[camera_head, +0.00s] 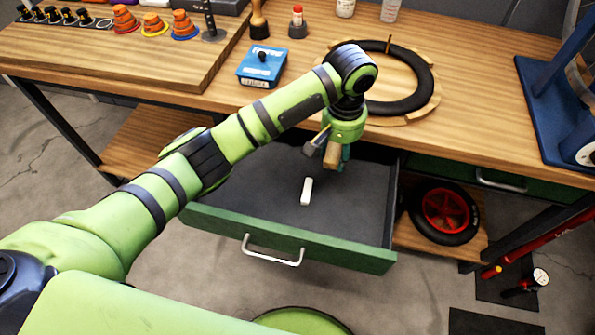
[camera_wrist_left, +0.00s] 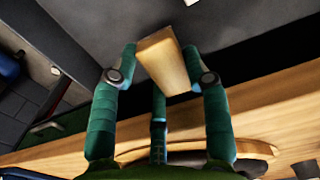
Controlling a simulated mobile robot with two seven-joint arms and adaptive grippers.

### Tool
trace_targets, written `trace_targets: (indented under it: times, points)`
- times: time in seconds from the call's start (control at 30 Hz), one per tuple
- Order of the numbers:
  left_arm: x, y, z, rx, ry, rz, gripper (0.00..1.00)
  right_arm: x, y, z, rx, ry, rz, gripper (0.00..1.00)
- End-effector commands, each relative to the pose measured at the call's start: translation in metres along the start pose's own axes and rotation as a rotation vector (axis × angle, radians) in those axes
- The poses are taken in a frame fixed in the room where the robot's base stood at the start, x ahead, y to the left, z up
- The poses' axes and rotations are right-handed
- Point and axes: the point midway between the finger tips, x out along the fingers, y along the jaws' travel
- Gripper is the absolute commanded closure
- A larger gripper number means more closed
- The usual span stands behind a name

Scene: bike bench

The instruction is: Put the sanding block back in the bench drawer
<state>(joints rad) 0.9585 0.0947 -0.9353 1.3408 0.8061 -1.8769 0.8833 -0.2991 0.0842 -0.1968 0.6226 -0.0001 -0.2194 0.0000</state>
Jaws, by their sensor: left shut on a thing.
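The sanding block is a tan, wood-coloured block (camera_head: 331,157). It also shows in the left wrist view (camera_wrist_left: 165,62), between the teal fingers. My left gripper (camera_head: 328,151) is shut on it and points down over the open bench drawer (camera_head: 345,252). The drawer has a green front, a silver handle and a dark grey floor. The block is over the back right part of the drawer, apparently above its floor; the exact height is hard to tell. My right gripper is not in view.
A small white bar (camera_head: 307,191) lies on the drawer floor, which is otherwise largely clear. The wooden bench top (camera_head: 215,105) edges the drawer's back. A blue box (camera_head: 262,66) and a black ring (camera_head: 425,75) rest on the bench. A red-hubbed wheel (camera_head: 446,211) is right of the drawer.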

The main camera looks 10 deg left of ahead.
Motion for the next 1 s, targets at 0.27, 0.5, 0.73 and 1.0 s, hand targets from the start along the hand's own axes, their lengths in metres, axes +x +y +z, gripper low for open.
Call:
trace_targets:
  times: [0.27, 0.5, 0.73, 1.0]
  points:
    - [0.036, -0.064, 0.014, -0.004, -0.004, -0.006, 0.80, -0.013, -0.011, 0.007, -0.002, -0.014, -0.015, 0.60]
    - [0.059, -0.100, 0.021, -0.002, -0.001, -0.002, 0.80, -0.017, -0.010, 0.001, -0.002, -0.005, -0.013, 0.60]
    - [0.080, -0.105, 0.022, 0.000, -0.003, -0.002, 0.80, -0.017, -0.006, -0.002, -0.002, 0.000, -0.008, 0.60]
    - [0.103, -0.104, 0.022, -0.001, 0.000, -0.001, 0.80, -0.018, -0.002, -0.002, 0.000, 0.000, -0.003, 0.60]
